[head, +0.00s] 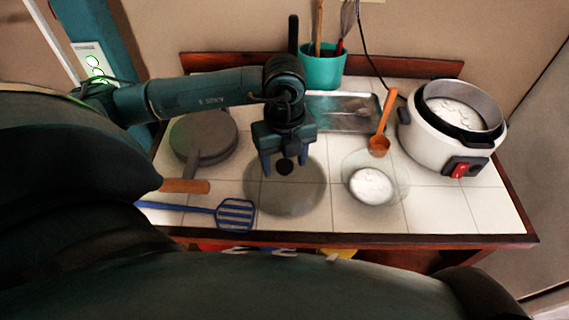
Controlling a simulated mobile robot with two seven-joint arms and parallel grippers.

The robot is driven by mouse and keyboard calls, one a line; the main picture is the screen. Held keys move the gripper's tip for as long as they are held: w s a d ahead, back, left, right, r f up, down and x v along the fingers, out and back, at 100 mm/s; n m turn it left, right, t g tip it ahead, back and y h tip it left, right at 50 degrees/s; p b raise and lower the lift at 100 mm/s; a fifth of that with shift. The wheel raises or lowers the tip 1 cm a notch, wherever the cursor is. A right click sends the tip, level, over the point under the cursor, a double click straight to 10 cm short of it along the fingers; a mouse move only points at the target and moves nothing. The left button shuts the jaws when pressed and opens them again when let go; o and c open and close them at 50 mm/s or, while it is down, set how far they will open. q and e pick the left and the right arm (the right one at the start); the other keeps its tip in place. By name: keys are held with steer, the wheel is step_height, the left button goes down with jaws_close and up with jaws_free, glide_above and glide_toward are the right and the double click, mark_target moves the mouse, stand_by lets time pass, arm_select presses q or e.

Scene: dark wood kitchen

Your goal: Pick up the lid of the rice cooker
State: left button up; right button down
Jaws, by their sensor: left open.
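The round glass lid (290,202) lies on the white tiled counter at the middle, with a dark knob (285,167) on top. My left gripper (284,163) points down over the lid. Its fingers are open, one on each side of the knob in the picture; I cannot tell whether they touch it. The white rice cooker (428,131) stands open at the right, with white rice in its pot and a red switch on its front. My right gripper is not in view.
A glass bowl (372,186) of rice, an orange ladle (380,142) and a metal tray (345,113) lie between lid and cooker. A teal utensil pot (322,70) stands behind. A grey pan (203,138) and a blue spatula (236,214) lie left.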

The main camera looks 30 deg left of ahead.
arm_select(q)
jaws_close()
stand_by(0.5)
